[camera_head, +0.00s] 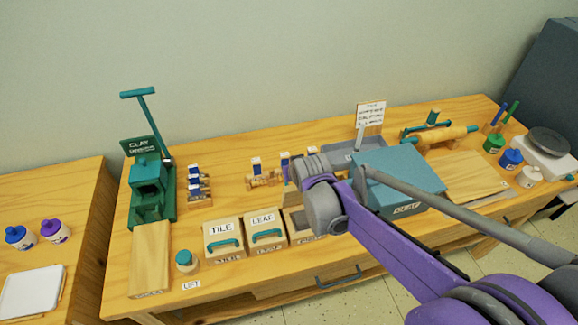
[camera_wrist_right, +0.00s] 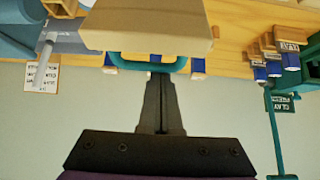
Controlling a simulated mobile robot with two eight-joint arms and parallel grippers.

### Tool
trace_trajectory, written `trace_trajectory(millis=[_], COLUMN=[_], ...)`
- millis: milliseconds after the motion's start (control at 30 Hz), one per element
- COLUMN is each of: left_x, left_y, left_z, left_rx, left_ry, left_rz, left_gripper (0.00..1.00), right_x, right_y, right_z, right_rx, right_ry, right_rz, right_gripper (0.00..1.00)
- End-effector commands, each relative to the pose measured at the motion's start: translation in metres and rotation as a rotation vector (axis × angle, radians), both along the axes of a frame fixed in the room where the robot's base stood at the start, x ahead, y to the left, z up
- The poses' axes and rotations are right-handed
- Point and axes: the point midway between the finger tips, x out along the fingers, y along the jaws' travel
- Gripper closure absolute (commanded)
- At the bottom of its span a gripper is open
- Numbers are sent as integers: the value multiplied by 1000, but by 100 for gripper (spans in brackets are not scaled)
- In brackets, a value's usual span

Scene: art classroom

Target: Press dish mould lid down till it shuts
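The dish mould (camera_head: 304,226) is the rightmost of the row of wooden moulds in the head view, and its dark inside shows. Its lid (camera_head: 291,195) stands raised at the back, largely hidden by my right arm. In the right wrist view, a pale wooden lid (camera_wrist_right: 150,28) with a teal handle (camera_wrist_right: 147,68) is close ahead, probably this same lid. My right gripper (camera_wrist_right: 160,78) has its fingers together, with the tips right by the handle. I cannot tell whether they touch it. My left gripper is out of view.
The shut TILE (camera_head: 223,239) and LEAF (camera_head: 265,229) moulds stand left of the dish mould. A green clay press (camera_head: 150,180) stands further left. A blue-grey box (camera_head: 400,175) is to the right, under my right arm. A grey tray (camera_head: 343,157) lies behind.

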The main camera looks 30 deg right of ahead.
Motion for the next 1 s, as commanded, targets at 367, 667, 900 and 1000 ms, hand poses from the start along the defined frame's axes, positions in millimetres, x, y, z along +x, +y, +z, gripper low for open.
trace_trajectory(millis=[367, 667, 900, 1000], left_x=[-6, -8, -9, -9], left_y=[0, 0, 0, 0], left_z=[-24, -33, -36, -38], left_rx=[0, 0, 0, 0], left_ry=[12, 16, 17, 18], left_rz=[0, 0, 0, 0], left_gripper=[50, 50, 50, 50], right_x=[-50, -83, -103, -109], right_y=[12, 20, 25, 26], right_z=[-4, -12, -24, -29], right_rx=[-84, -102, -101, -102], right_ry=[-348, -428, -426, -425], right_rz=[2, 0, 0, 0], right_gripper=[100, 100, 100, 100])
